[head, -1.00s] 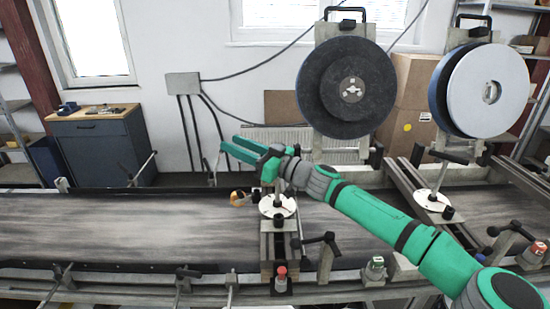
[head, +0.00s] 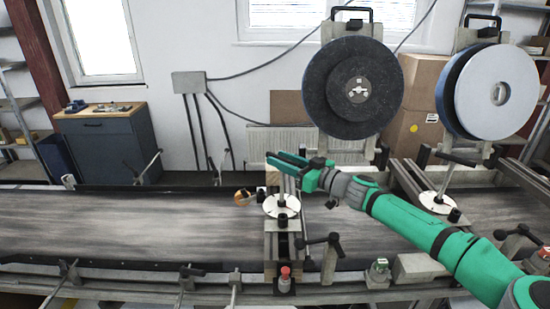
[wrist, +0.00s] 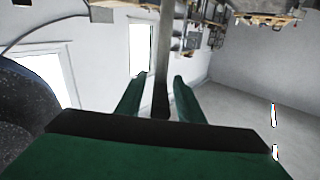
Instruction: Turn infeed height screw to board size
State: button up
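The infeed height screw appears to be the upright spindle with a white round dial or handwheel (head: 282,206) and a dark knob, on the cross frame over the belt's middle in the head view. My green gripper (head: 285,160) is just above this dial, at the top of the spindle, pointing left. In the wrist view my gripper (wrist: 157,95) has its two fingers apart. A grey upright post (wrist: 162,55) shows between them; I cannot tell whether it is the spindle or whether they touch it. The scale marks are too small to read.
The conveyor belt (head: 120,225) runs across the view. A large dark abrasive wheel (head: 325,95) stands behind my gripper, with a pale wheel (head: 497,92) at right. A second white dial (head: 436,203) and a black clamp lever (head: 325,241) are near my arm.

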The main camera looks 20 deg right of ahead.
jog(key=shift+x, duration=1.35)
jog(key=shift+w, duration=0.1)
grip_shut()
jog(key=shift+h, duration=0.4)
